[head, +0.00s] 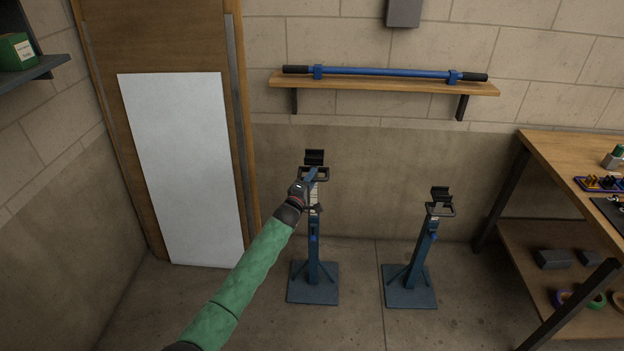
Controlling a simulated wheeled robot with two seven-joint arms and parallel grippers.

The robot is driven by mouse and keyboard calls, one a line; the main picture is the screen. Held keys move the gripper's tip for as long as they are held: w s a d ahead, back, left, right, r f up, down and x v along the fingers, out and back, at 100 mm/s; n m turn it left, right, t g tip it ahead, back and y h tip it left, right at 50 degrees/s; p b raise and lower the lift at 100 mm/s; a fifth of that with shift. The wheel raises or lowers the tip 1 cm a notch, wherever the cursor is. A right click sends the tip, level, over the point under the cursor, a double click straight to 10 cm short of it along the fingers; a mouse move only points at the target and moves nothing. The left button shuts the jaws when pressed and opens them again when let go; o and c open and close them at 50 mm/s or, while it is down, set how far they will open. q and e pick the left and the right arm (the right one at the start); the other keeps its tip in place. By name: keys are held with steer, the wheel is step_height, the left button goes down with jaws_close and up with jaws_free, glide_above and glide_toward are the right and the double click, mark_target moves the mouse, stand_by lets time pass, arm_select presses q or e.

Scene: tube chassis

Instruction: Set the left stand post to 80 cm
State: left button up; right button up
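The left stand is blue, with a square base plate (313,290), an upright post (314,262) and a black cradle (314,157) on top. A dark loop handle sits just under the cradle. A pale strip, perhaps a scale, shows on the upper post; its marks are too small to read. My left gripper (310,180) is at the upper post, just below the cradle and by the handle. It overlaps the handle and part of the post. Whether its fingers are closed on anything is unclear. My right gripper is out of view.
A similar stand (421,260) stands to the right, its cradle lower in the picture. A blue bar with black ends (385,72) lies on a wall shelf (400,86) above. A workbench (570,150) is at the right, a door with a pale panel (185,165) at the left.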

arm_select(q)
steer(key=b+v, duration=0.1)
steer(key=v, duration=0.6)
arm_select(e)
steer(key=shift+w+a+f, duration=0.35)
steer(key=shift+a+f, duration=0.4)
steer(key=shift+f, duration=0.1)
arm_select(q)
steer(key=shift+s, duration=0.1)
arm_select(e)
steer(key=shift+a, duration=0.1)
